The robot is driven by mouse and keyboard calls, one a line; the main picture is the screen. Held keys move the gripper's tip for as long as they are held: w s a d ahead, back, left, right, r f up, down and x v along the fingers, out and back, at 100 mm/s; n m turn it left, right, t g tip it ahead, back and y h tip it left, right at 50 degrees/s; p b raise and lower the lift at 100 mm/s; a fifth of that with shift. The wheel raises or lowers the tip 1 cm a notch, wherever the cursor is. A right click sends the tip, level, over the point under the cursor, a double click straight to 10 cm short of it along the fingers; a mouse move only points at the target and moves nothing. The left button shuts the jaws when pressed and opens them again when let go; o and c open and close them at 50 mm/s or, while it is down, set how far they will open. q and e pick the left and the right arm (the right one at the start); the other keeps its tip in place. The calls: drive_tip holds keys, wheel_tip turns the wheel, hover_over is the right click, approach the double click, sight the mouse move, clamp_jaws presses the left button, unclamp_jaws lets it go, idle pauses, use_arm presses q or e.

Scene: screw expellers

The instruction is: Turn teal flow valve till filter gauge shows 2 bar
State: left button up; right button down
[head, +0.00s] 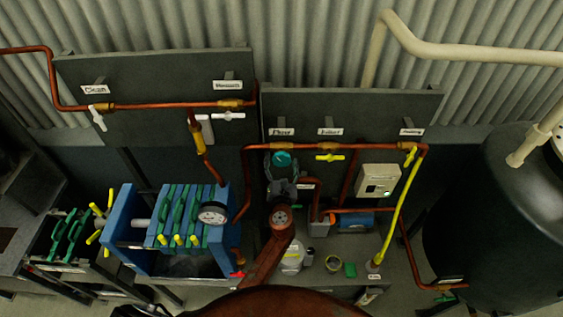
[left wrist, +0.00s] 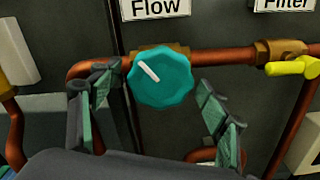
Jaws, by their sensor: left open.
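The teal flow valve (head: 282,159) is a round scalloped knob on a copper pipe under the "Flow" label. In the left wrist view the knob (left wrist: 160,80) fills the middle, its white mark pointing to the upper left. My left gripper (head: 283,174) is open, with its fingers (left wrist: 155,88) spread to the left and right of the knob's lower part. Gaps show between the fingers and the knob, and I see no grip on it. The filter gauge (head: 212,213) is a white round dial on the blue filter press; its reading is too small to tell. My right gripper is not in view.
A yellow lever valve (head: 329,157) under the "Filter" label sits right of the knob, on the same pipe. A beige control box (head: 378,181) stands further right. The blue filter press (head: 143,241) is to the left. A dark tank (head: 490,220) stands at the right.

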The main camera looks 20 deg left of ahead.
use_arm(q)
drive_tip(key=shift+c, duration=0.7)
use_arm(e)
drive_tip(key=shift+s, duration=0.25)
use_arm(q)
drive_tip(key=shift+c, duration=0.9)
drive_tip(key=c, duration=0.9)
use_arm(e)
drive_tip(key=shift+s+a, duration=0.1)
